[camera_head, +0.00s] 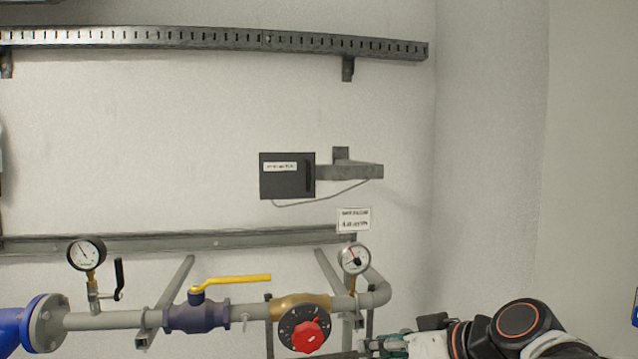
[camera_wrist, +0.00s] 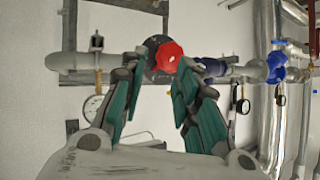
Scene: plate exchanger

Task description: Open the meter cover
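The meter cover (camera_head: 287,176) is a dark box front with a white label and a vertical black handle (camera_head: 308,176) at its right side. It hangs on the wall in the head view and looks shut. My gripper (camera_wrist: 153,100) shows in the wrist view with its two green-padded fingers spread apart and nothing between them. In the head view only part of my gripper (camera_head: 388,345) shows at the bottom edge, below and right of the cover and apart from it. The cover cannot be made out in the wrist view.
A grey pipe with a yellow-handled valve (camera_head: 232,280), a red knob (camera_head: 307,336) and two gauges (camera_head: 86,254) (camera_head: 354,258) runs below the cover. The red knob (camera_wrist: 169,57) lies beyond my fingertips in the wrist view. A bracket (camera_head: 350,171) sits right of the cover.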

